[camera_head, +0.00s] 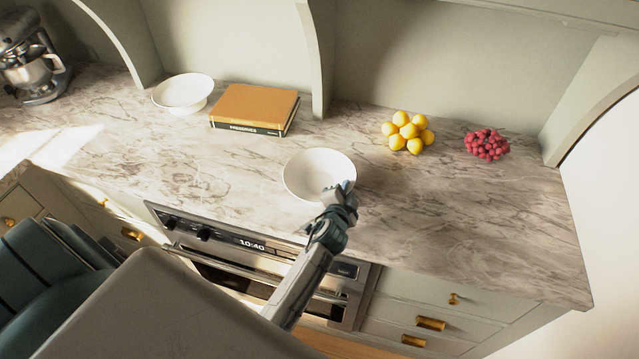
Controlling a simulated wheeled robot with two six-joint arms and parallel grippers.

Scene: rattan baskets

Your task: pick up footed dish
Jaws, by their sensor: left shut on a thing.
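A round white dish (312,172) is near the front middle of the marble counter. My left gripper (342,191) is shut on its near right rim. The dish looks level and empty; its underside is hidden, so I cannot tell whether it has a foot or is clear of the counter. A second white dish (183,91), with a short foot visible below its bowl, stands farther back on the left, apart from the gripper. My right gripper is not in view.
A stack of books (256,108) lies behind the held dish, to its left. Yellow fruit (408,132) and red berries (487,145) sit to the right. A stand mixer (35,70) is at far left. Upright panels stand behind. The counter's right front (480,215) is clear.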

